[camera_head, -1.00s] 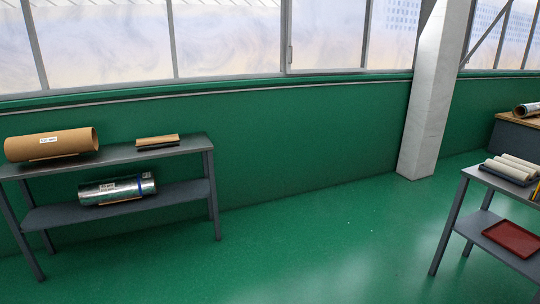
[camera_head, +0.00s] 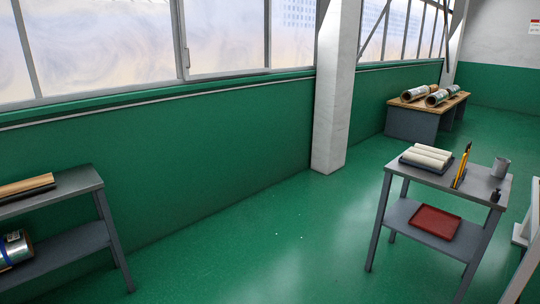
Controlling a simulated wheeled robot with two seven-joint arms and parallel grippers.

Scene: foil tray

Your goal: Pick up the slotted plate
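I cannot make out a slotted plate for certain in the head view. A grey two-level table (camera_head: 480,186) stands at the right. On its top, pale rolls lie on a dark tray (camera_head: 405,160). A red tray (camera_head: 436,222) lies on its lower shelf; no slots can be made out in it. Neither of my grippers is in view.
The table also holds a grey cup (camera_head: 501,167), a small dark object (camera_head: 495,195) and upright yellow-and-dark items (camera_head: 461,168). A grey shelf (camera_head: 80,184) stands left, a pillar (camera_head: 335,100) mid-view, a wooden-topped bench (camera_head: 450,102) behind. The green floor (camera_head: 270,240) between is clear.

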